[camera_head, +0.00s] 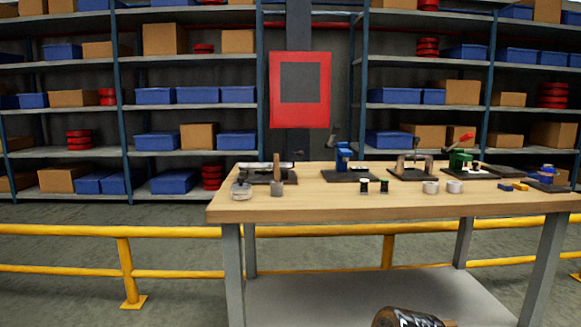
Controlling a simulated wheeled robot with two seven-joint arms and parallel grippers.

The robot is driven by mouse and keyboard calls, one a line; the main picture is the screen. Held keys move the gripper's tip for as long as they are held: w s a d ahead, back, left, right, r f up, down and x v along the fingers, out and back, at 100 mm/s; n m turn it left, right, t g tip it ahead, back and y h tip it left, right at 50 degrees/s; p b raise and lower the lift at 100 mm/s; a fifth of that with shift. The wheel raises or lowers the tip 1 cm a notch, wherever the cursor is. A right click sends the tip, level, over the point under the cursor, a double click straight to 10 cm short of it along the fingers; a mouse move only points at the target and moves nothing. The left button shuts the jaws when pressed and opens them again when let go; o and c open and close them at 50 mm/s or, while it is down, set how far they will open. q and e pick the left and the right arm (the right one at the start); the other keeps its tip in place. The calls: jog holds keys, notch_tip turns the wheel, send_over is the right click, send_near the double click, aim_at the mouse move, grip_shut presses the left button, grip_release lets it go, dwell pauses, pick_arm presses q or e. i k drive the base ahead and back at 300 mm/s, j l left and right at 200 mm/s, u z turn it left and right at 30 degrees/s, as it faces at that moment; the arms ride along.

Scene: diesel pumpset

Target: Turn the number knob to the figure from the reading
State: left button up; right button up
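I cannot pick out a number knob or a reading for certain; the fittings on the workbench (330,203) are too small to read. A blue device (343,157) stands on a dark base at the middle of the bench. A metal fixture (412,168) is right of it, then a green device (460,158) with a red part. A small blue-topped device (547,173) sits on a dark plate at the far right. A dark plate with metal parts (285,177) lies at the left end.
A grey pot (241,189), a grey cup (277,188), two small jars (364,186) and two pale rings (430,188) stand near the front edge. A yellow rail (150,231) and stocked shelves (190,110) are behind. A red-framed panel (300,121) hangs on the post.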

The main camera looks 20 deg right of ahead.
aim_at(474, 165)
jog(key=z, duration=1.6)
jog(key=i+l, duration=0.2)
jog(key=l, duration=0.15)
jog(key=i+l, duration=0.2)
jog(key=l, duration=0.2)
jog(key=u, duration=0.05)
